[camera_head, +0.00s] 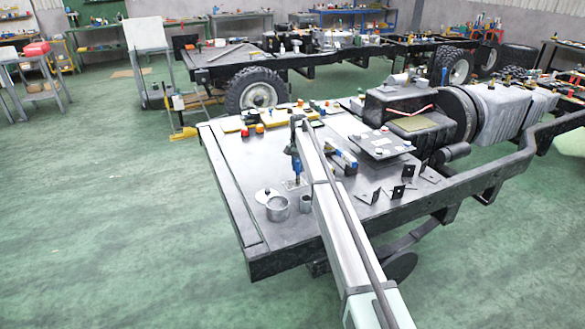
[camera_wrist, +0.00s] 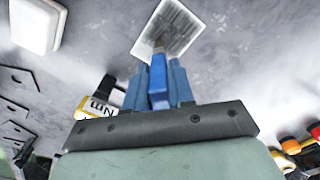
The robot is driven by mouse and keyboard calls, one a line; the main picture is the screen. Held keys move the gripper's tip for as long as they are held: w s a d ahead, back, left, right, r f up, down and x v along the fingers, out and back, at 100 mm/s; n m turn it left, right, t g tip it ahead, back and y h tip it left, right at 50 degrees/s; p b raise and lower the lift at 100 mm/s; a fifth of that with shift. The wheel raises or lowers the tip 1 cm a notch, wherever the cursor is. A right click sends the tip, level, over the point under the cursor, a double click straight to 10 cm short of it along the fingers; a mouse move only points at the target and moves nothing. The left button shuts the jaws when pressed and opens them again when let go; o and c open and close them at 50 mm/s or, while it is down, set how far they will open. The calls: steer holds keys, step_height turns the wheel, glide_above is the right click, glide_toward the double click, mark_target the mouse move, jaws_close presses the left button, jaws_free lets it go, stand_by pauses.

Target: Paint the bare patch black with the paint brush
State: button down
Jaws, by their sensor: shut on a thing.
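The bare patch (camera_head: 294,185) is a small pale square on the grey chassis plate (camera_head: 240,180). In the wrist view the patch (camera_wrist: 178,25) is whitish with grey streaks. My gripper (camera_head: 297,168) points down over it, and its blue fingers (camera_wrist: 158,85) are shut on the blue handle of the paint brush (camera_wrist: 158,72). The brush tip is at the patch's near edge in the wrist view; I cannot tell whether it touches. An open metal tin (camera_head: 277,209) stands left of the patch in the head view, its contents unclear.
Coloured small parts (camera_head: 262,122) line the back. The plate's left side is clear.

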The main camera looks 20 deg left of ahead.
steer(key=shift+w+d, duration=1.15)
steer(key=shift+w, duration=0.05)
steer(key=shift+d, duration=0.25)
steer(key=shift+s+d, duration=0.35)
steer(key=shift+s, duration=0.05)
steer(key=shift+s+a, duration=3.65)
steer(key=shift+a, duration=0.05)
step_height(320, 180, up, 8)
steer(key=shift+w, duration=0.1)
